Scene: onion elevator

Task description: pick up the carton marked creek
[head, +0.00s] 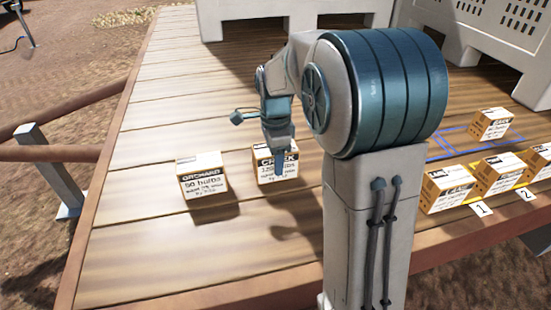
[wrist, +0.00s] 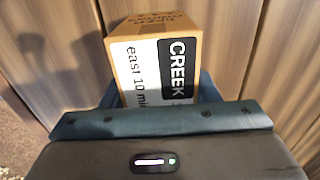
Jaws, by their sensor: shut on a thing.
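The carton marked creek (head: 264,168) is a small tan box with a white label and a black name band. It is on the wooden deck in the middle of the head view, with a shadow below and to its right. My gripper (head: 279,160) is at this carton and shut on it, one finger showing across its front. In the wrist view the creek carton (wrist: 160,62) sits between the blue fingers, its label reading CREEK sideways. I cannot tell whether the carton touches the deck.
At right, several cartons (head: 447,186) stand in a row by number tags, and another carton (head: 489,124) is near blue outlines. Large pale crates (head: 495,35) stand behind. The deck's left edge has a rail (head: 50,153).

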